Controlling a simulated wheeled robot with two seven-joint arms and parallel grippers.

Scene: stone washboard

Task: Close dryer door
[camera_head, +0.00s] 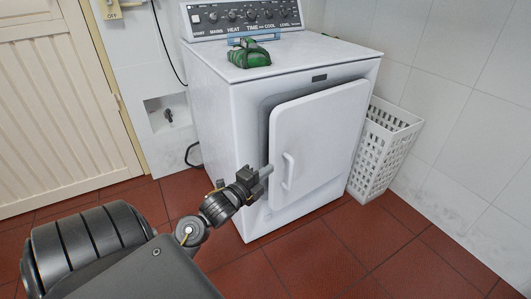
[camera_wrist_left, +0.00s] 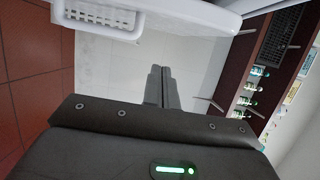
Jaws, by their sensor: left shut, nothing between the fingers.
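The white dryer (camera_head: 225,95) stands against the tiled wall in the head view. Its door (camera_head: 325,135) is a white panel with a vertical handle (camera_head: 288,171) on its left side. The door stands slightly ajar, with a dark gap along its left and top edges. My left gripper (camera_head: 266,171) is shut and empty, close to the left edge of the door near the handle. I cannot tell whether it touches the door. In the left wrist view the shut fingers (camera_wrist_left: 159,88) point ahead, with a white panel above them. My right gripper does not show.
A white perforated basket (camera_head: 384,148) stands on the floor right of the dryer. A green object (camera_head: 249,54) sits on the dryer top. A pale door (camera_head: 60,100) is at left. Red tile floor in front is clear. Shelves with bottles (camera_wrist_left: 255,85) show in the left wrist view.

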